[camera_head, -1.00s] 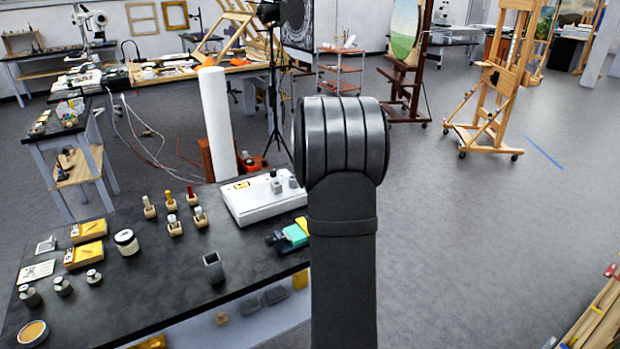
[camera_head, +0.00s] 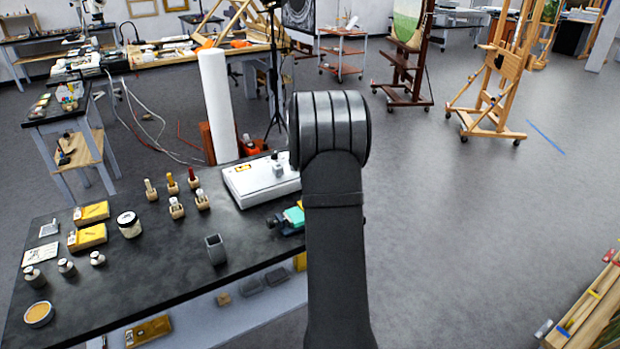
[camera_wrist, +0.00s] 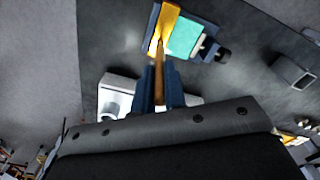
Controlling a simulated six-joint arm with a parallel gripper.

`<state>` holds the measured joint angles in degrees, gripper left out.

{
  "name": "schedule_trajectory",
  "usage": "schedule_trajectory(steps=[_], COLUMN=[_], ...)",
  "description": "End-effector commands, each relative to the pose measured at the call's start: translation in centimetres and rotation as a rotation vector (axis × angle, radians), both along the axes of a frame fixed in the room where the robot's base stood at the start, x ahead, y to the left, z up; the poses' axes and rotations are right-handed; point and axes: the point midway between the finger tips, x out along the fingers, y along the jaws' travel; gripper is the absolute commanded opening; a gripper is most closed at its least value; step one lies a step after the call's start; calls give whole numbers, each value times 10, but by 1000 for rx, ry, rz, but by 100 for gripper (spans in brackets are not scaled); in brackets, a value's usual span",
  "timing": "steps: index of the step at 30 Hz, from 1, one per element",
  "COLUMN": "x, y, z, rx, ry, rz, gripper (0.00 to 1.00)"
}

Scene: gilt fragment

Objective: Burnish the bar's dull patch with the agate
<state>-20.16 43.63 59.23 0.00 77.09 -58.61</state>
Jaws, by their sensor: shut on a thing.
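My gripper (camera_wrist: 159,88) has its dark blue fingers shut on a slim brown wooden handle, the agate burnisher (camera_wrist: 159,72). The handle points away from the fingers toward a yellow-gold bar (camera_wrist: 170,21), and its far end overlaps the bar in the wrist view. I cannot tell whether the tip touches it. The bar sits in a dark blue holder (camera_wrist: 209,30) beside a teal block (camera_wrist: 185,38). The dull patch cannot be made out. In the head view my arm hides the gripper and part of the holder; the teal block (camera_head: 294,215) shows beside the arm.
A white box device (camera_head: 258,180) stands behind the holder. A grey open square cup (camera_head: 215,249) stands left of it on the dark bench (camera_head: 150,275). Several tools in wooden stands (camera_head: 176,208), jars (camera_head: 129,225) and yellow boxes (camera_head: 87,237) fill the bench's left part.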

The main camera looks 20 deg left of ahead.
Motion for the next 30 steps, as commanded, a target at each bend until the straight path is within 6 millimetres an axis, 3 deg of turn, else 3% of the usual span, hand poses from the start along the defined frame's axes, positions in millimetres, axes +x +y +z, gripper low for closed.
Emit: schedule_trajectory(steps=[8, 30], x=[16, -31], y=[16, -31], z=[0, 3], rx=[1, 0], ry=[-1, 0], rz=[0, 0], gripper=[0, 0])
